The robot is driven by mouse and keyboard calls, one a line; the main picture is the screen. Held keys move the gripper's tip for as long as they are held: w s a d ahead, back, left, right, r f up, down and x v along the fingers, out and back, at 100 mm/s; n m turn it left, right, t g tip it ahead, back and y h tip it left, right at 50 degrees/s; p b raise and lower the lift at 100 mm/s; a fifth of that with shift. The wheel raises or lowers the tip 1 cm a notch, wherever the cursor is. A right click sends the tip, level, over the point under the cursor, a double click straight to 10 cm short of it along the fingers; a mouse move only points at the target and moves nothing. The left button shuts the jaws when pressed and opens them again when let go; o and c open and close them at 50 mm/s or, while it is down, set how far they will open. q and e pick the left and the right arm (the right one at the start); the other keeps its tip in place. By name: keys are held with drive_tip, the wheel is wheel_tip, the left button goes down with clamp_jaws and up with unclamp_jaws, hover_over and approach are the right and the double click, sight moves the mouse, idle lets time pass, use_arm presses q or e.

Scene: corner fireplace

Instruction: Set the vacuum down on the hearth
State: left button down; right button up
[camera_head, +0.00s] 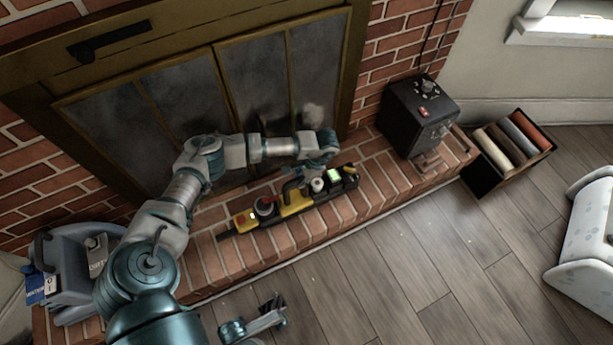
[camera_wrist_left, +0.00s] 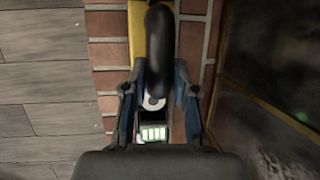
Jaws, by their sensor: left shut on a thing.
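The yellow and black vacuum (camera_head: 296,203) lies lengthwise along the brick hearth (camera_head: 362,209), at or just above its top; I cannot tell whether it touches. It has a green-lit display at its right end. My left gripper (camera_head: 312,177) reaches it from behind and is shut on its black handle. In the left wrist view the fingers (camera_wrist_left: 157,95) are on both sides of the vacuum's curved black handle (camera_wrist_left: 159,45), with the green display below. The fingers partly hide the grip. My right gripper (camera_head: 268,318) is low in the head view, over the floor, away from the vacuum.
A black box-shaped device (camera_head: 418,117) stands on the hearth's right end. A crate of rolled cloths (camera_head: 488,182) is on the floor beside it. A blue-grey caddy (camera_head: 73,262) stands at the left. Glass fireplace doors (camera_head: 265,80) rise close behind.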

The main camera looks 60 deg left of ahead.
use_arm(q)
drive_tip(key=shift+f, duration=0.65)
drive_tip(key=shift+w+r, duration=0.1)
drive_tip(key=shift+r, duration=0.1)
drive_tip(key=c, duration=1.2)
unclamp_jaws()
drive_tip(key=shift+f, duration=0.1)
drive_tip(key=o, duration=0.3)
